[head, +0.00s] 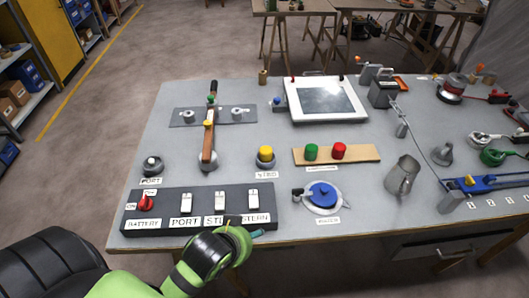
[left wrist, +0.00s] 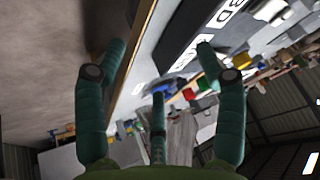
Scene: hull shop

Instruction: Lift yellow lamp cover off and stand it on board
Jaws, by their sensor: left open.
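The yellow lamp cover (head: 265,152) sits on a round grey lamp base (head: 265,164) in the middle of the bench, above a small label. The wooden board (head: 366,154) lies to its right, with a green cover (head: 311,152) and a red cover (head: 340,151) standing on it; its right end is bare. My left gripper (head: 250,235) is at the bench's front edge, by the right end of the switch panel, well short of the yellow cover. In the left wrist view its fingers (left wrist: 160,62) are spread and empty. My right gripper is not in view.
The black switch panel (head: 162,218) lies along the front left. A blue-topped round fitting (head: 322,194) and a grey metal jug (head: 402,175) stand front right of the lamp. A wooden-handled lever (head: 209,142) rises to its left; a framed screen (head: 325,99) lies behind.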

